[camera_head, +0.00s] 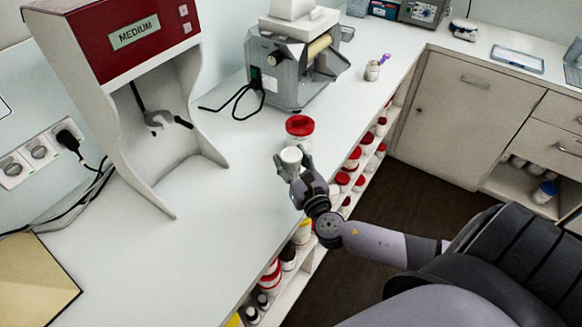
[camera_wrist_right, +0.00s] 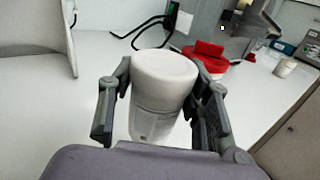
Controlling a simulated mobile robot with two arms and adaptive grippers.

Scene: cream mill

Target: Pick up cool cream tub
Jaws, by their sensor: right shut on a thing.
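A white tub (camera_head: 291,156) with a white lid is between the fingers of my right gripper (camera_head: 292,167), above or at the counter near its front edge. In the right wrist view the same tub (camera_wrist_right: 160,92) stands upright between the two fingers of my right gripper (camera_wrist_right: 162,112). The gripper is shut on it. I cannot tell whether the tub's base touches the counter, and its lower part is hidden by the gripper. No readable label shows. My left gripper is not in view.
A red-lidded tub (camera_head: 300,130) stands just behind the held tub. A grey mill (camera_head: 288,75) and a red-topped machine (camera_head: 120,40) stand along the wall. A small pot (camera_head: 372,72) with a purple item is farther back. The front left counter (camera_head: 150,260) is clear.

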